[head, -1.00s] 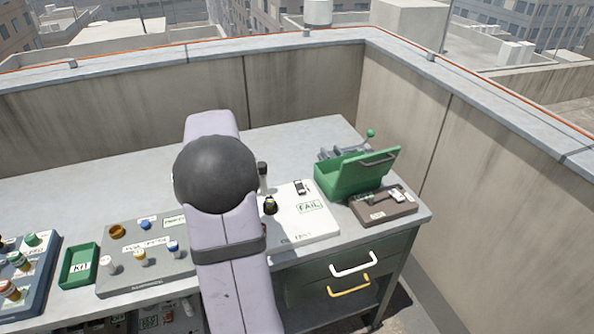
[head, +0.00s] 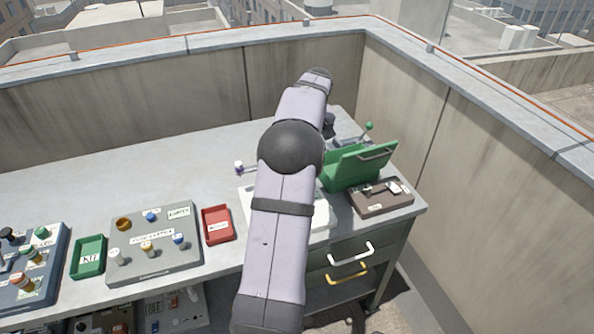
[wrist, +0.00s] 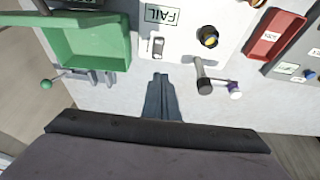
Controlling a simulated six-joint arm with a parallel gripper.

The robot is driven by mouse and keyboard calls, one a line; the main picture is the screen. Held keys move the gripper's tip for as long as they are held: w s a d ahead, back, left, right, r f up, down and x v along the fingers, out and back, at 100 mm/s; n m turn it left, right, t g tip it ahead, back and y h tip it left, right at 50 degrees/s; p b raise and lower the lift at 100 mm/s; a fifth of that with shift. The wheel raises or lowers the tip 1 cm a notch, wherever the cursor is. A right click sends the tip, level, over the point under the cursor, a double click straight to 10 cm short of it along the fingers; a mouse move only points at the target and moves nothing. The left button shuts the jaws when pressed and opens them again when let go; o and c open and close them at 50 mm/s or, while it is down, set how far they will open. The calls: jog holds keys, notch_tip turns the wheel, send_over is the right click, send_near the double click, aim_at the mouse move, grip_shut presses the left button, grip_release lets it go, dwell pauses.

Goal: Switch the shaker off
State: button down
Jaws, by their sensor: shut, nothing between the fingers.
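My gripper (wrist: 160,84) is shut and empty in the wrist view. Its tips point at the far edge of a white panel (wrist: 186,30), close to a small rocker switch (wrist: 157,46) by a FAIL label (wrist: 162,14). In the head view my arm covers most of this white panel (head: 321,215). A grey panel (head: 150,262) with coloured knobs stands to the left. The small labels are too blurred for me to tell which device is the shaker.
A green open box (head: 352,170) and a brown switch panel (head: 375,202) stand at the right. A red tray (head: 217,224) and a green tray (head: 88,258) flank the grey panel. A concrete parapet (head: 195,110) runs behind. The back left of the bench is clear.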

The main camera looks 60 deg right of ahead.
jog(key=shift+f, duration=0.15)
jog(key=p+x, duration=0.3)
jog(key=x, duration=0.3)
jog(key=p+x, duration=0.2)
jog(key=x, duration=0.5)
jog(key=shift+s+a+f+p, duration=0.15)
jog(key=shift+f+p, duration=0.15)
jog(key=shift+p, duration=0.1)
jog(key=shift+f, duration=0.15)
